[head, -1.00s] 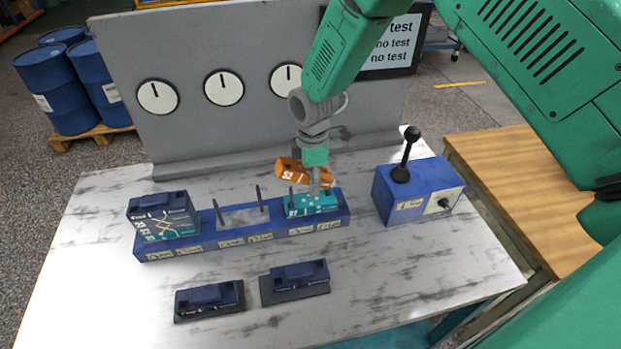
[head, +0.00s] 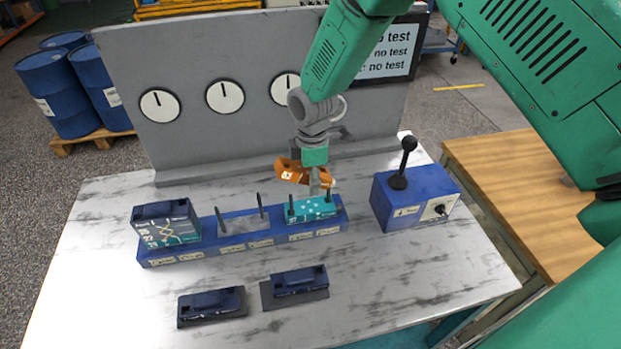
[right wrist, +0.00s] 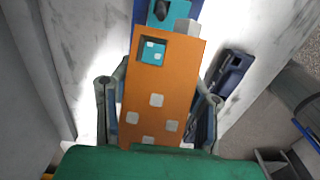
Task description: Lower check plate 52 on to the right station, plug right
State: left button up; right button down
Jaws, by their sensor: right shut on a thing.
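The orange check plate 52 (head: 291,171) is tilted in the head view, above the right station. My right gripper (head: 314,178) is shut on it; in the right wrist view its fingers flank the orange plate (right wrist: 160,95). The right station holds a teal block (head: 308,211) between two dark upright pins (head: 328,192). The plate is apart from this block. In the wrist view, teal shows through the plate's square window (right wrist: 153,50). Two dark blue plugs lie on dark pads at the front, the right one (head: 299,280) and the left one (head: 211,303). My left gripper is out of view.
A blue rail (head: 190,254) carries the stations. Its left station has a stack topped by a dark blue piece (head: 160,211); the middle one has a bare grey pad (head: 238,224) between pins. A blue lever box (head: 415,200) stands right. A grey gauge panel (head: 250,130) stands behind.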

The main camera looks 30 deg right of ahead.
jog(key=shift+f+b, duration=0.35)
jog(key=shift+f, duration=0.4)
dwell(0.5)
jog(key=c, duration=0.8)
grip_release()
jog(key=shift+r, duration=0.15)
notch_tip(320, 180, up, 12)
jog(key=shift+f, duration=0.2)
jog(key=shift+f, duration=0.1)
